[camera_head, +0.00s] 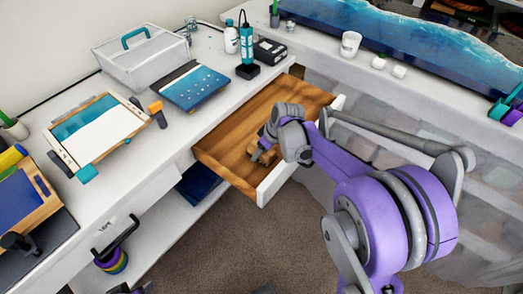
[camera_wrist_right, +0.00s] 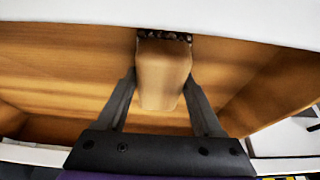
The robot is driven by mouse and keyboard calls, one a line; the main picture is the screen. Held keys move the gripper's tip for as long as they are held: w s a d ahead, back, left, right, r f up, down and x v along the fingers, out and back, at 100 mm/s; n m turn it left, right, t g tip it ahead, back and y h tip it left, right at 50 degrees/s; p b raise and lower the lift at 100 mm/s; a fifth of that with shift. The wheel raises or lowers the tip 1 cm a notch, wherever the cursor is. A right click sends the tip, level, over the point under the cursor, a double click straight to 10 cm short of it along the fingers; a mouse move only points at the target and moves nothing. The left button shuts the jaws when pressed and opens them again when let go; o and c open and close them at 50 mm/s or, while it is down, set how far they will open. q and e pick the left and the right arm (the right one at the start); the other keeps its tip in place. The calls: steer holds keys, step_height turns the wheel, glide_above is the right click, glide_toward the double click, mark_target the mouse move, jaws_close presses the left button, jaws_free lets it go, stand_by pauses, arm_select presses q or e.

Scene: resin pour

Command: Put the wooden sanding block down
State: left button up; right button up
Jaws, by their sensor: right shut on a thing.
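The wooden sanding block (camera_wrist_right: 163,80) is a light brown block with a dark, rough-looking strip at its far end in the right wrist view. My right gripper (camera_head: 262,149) is shut on it, one finger on each side. In the head view the gripper reaches down into the open wooden drawer (camera_head: 222,147), and the block (camera_head: 268,157) is mostly hidden by the gripper. The drawer's wooden floor and walls lie behind the block in the wrist view. I cannot tell whether the block touches the floor.
The drawer has a white front (camera_head: 277,180) and its floor looks otherwise bare. On the white worktop are a clear bin (camera_head: 140,62), a blue panel (camera_head: 195,86), a framed board (camera_head: 97,130), a teal bottle (camera_head: 246,45) and a black box (camera_head: 270,50). A blue resin slab (camera_head: 400,45) lies at the back right.

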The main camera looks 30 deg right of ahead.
steer(key=o, duration=1.3)
steer(key=shift+s+r, duration=0.1)
steer(key=shift+r, duration=0.25)
steer(key=p+v, duration=0.1)
steer(key=v, duration=1)
steer(key=shift+r+p, duration=0.2)
steer(key=shift+p, duration=0.15)
steer(key=shift+s, duration=0.1)
